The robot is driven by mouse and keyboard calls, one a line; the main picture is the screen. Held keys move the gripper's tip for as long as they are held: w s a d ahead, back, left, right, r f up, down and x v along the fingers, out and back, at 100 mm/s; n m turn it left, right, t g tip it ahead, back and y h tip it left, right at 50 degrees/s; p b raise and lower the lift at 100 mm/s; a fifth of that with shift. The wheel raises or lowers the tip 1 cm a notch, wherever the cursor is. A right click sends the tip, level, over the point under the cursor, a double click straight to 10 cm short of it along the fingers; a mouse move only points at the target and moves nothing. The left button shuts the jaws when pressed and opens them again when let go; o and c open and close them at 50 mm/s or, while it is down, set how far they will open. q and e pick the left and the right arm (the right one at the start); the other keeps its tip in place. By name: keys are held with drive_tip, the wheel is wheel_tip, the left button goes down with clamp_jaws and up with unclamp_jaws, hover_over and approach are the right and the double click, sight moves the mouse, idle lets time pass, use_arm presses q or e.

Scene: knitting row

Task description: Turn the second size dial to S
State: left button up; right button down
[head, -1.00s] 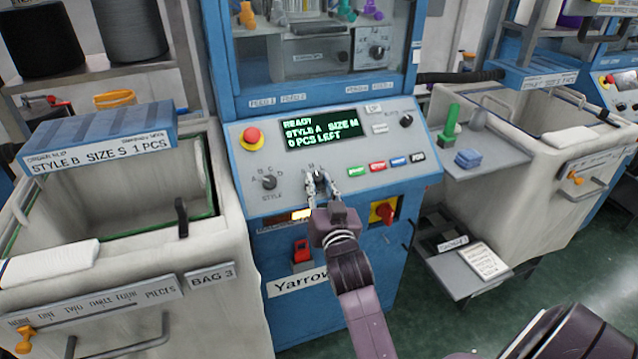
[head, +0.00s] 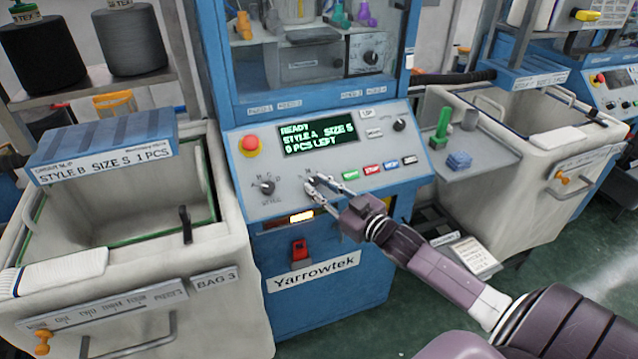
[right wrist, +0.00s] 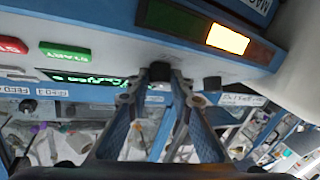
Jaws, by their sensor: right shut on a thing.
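The size dial (right wrist: 160,76) shows in the right wrist view as a small dark knob. It stands on the sloping panel of the blue machine, right of the style dial (head: 266,188). My right gripper (head: 316,184) is shut on the size dial, one finger on each side. In the head view the fingers cover most of the dial, so I cannot read its pointer. The green display (head: 318,136) above it reads "READY, STYLE A, SIZE S, 0 PCS LEFT". My left gripper is not in view.
A red stop button (head: 250,144) stands at the panel's upper left. A row of push buttons, with a green one (head: 351,175), lies right of my fingers. A blue-topped bin (head: 104,153) stands left, and a grey shelf (head: 490,152) right.

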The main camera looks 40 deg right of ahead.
drive_tip(key=shift+d+r+n+g+y, duration=0.2)
drive_tip(key=shift+n+g+y, duration=0.2)
drive_tip(key=shift+n+y, duration=0.4)
drive_tip(key=shift+w+n+p, duration=0.1)
drive_tip(key=shift+n+p, duration=0.2)
drive_tip(key=shift+n, duration=0.1)
drive_tip(key=c, duration=2)
unclamp_jaws()
drive_tip(key=shift+o, duration=1.4)
drive_tip(key=shift+a+f, duration=0.1)
drive_tip(key=shift+s+f, duration=0.1)
drive_tip(key=shift+s, duration=0.5)
drive_tip(key=v, duration=1)
drive_tip(key=shift+s+d, duration=0.3)
drive_tip(key=shift+d, duration=0.1)
